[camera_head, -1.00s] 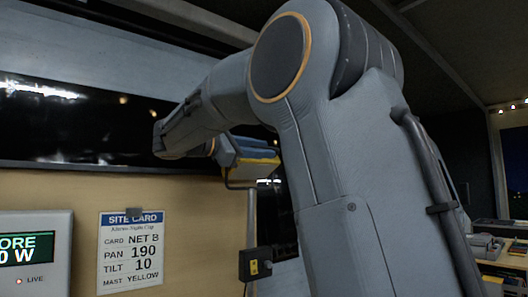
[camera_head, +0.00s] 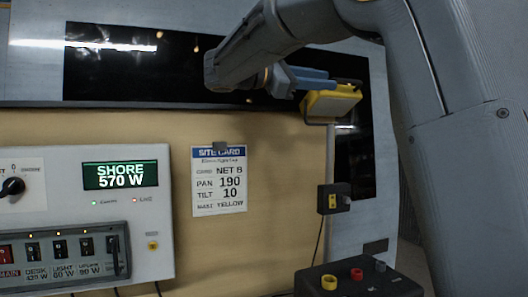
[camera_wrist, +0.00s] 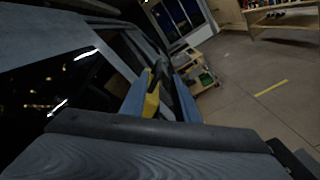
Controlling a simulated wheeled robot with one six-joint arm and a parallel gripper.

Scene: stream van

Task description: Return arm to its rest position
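My gripper (camera_head: 315,80) is at the end of my grey arm, raised in front of the dark wall panel, with blue fingers pointing right. A yellow box-like thing (camera_head: 335,101) with a thin frame under it is just below and beyond the fingertips. In the wrist view the fingers (camera_wrist: 160,100) stand apart, with a strip of the yellow thing (camera_wrist: 152,98) and something dark showing between them. I see no clear grip on it, but contact is hard to judge.
A power panel (camera_head: 75,215) reading SHORE 570 W and a site card (camera_head: 219,180) are on the wall below. A small black-and-yellow box (camera_head: 333,198) hangs right of the card. A dark box with coloured knobs (camera_head: 357,284) stands at the bottom. The wrist view shows open floor (camera_wrist: 245,85) at right.

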